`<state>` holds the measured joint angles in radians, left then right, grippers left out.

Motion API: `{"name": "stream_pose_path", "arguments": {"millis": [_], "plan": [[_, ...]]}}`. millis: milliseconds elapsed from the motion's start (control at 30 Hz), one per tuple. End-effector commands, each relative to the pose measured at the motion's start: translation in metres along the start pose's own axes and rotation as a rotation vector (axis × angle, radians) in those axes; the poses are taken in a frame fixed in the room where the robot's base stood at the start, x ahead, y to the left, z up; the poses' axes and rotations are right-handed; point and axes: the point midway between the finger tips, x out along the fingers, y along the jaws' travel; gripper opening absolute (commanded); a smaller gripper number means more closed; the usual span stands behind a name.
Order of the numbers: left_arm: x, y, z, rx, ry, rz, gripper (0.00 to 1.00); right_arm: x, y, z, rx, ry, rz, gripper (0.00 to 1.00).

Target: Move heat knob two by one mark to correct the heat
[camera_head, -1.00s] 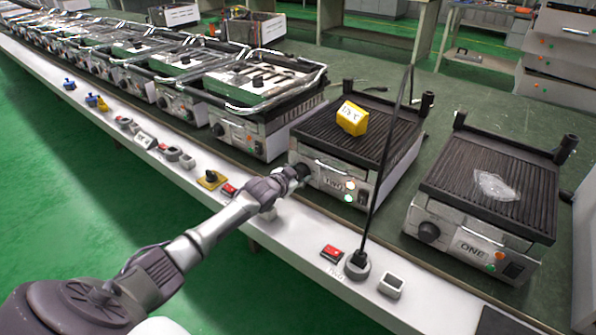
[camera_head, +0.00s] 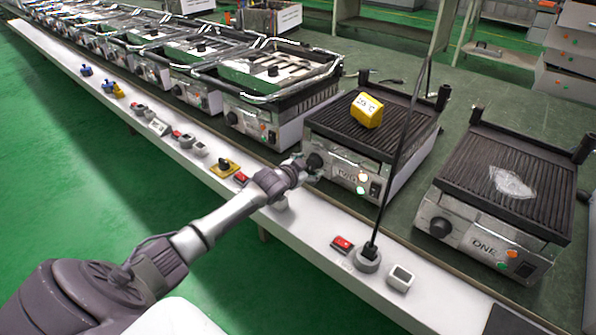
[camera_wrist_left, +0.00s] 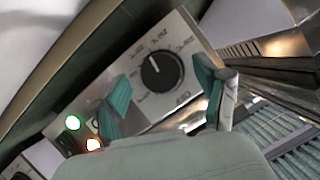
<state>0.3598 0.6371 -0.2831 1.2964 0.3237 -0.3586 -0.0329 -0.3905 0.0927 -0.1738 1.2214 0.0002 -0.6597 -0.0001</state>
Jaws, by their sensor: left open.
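Heat knob two (camera_head: 315,160) is a round black knob on the front panel of the grill marked TWO (camera_head: 345,174). In the left wrist view the knob (camera_wrist_left: 158,72) shows a white pointer line and temperature marks around it. My left gripper (camera_head: 304,169) is just in front of the knob. In the left wrist view its teal fingertips (camera_wrist_left: 162,84) are apart, one on each side of the knob, with gaps between. A yellow block (camera_head: 367,110) with a °C reading, apparently 200, sits on this grill. My right gripper is not in view.
A grill marked ONE (camera_head: 484,246) stands to the right. A grill with a raised frame (camera_head: 262,114) stands to the left. A black cable (camera_head: 398,160) runs down to a socket (camera_head: 368,259) on the white bench edge, beside a red switch (camera_head: 343,244).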

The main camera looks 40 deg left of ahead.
Motion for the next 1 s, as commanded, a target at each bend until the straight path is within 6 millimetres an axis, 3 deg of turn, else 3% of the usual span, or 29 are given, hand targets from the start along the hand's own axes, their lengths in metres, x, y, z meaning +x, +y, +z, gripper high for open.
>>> {"name": "stream_pose_path", "arguments": {"millis": [300,500,1000], "plan": [[-0.065,0.001,0.002,0.002,-0.001,0.001,0.74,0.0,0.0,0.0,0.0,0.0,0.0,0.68],[-0.095,0.0,0.001,0.001,-0.001,0.0,0.74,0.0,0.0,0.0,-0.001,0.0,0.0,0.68],[-0.104,0.0,0.0,0.001,0.0,-0.001,0.74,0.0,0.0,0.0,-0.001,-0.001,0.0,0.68]]}}
